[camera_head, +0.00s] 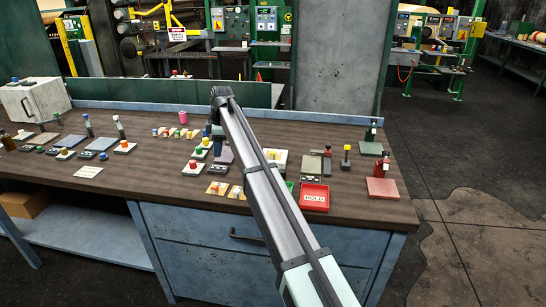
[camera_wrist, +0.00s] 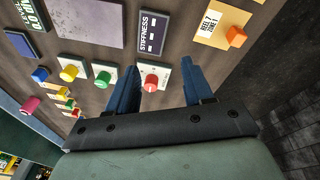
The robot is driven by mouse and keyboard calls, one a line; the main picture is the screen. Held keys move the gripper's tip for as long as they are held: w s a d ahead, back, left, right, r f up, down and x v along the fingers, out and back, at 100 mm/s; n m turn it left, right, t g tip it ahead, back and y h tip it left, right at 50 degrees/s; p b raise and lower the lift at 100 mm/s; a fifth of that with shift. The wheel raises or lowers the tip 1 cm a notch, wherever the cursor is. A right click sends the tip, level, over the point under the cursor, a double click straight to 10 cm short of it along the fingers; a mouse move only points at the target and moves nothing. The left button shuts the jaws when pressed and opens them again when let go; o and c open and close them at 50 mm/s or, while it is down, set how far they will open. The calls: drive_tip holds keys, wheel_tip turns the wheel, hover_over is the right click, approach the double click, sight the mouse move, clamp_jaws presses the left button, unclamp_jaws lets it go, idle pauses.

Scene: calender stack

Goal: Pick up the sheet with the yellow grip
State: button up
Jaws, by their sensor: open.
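A pale sheet with a yellow grip (camera_wrist: 70,73) lies on the table at left in the wrist view; in the head view its yellow grip (camera_head: 206,140) shows left of my arm. Sheets with a green grip (camera_wrist: 103,78) and a blue grip (camera_wrist: 40,75) lie on either side of it. My gripper (camera_wrist: 160,64) is open and empty. Its blue fingers appear on either side of a red grip (camera_wrist: 151,82) on a pale sheet; I cannot tell how far above it they are. In the head view my arm hides most of the gripper.
A dark plate marked STIFFNESS (camera_wrist: 152,32) and an orange grip (camera_wrist: 236,36) on a labelled card lie near the gripper. A red HOLD tray (camera_head: 315,196) sits at the table's front. Other gripped sheets, including a yellow-gripped one (camera_head: 65,153), stand at left.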

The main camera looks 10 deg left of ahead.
drive_tip(key=w+d+r+m+h, duration=0.1)
drive_tip(key=w+d+r+m, duration=0.15)
drive_tip(key=w+d, duration=0.45)
drive_tip(key=w+d+r+m+h, duration=0.15)
drive_tip(key=w+d+r, duration=0.25)
drive_tip(key=d, duration=0.8)
hover_over(273, 152)
drive_tip(key=shift+g, duration=0.4)
drive_tip(key=f, duration=0.8)
drive_tip(key=shift+a+f, duration=0.15)
drive_tip(key=shift+a, duration=0.1)
drive_tip(key=shift+d+f, duration=0.2)
drive_tip(key=shift+f, duration=2.4)
clamp_jaws()
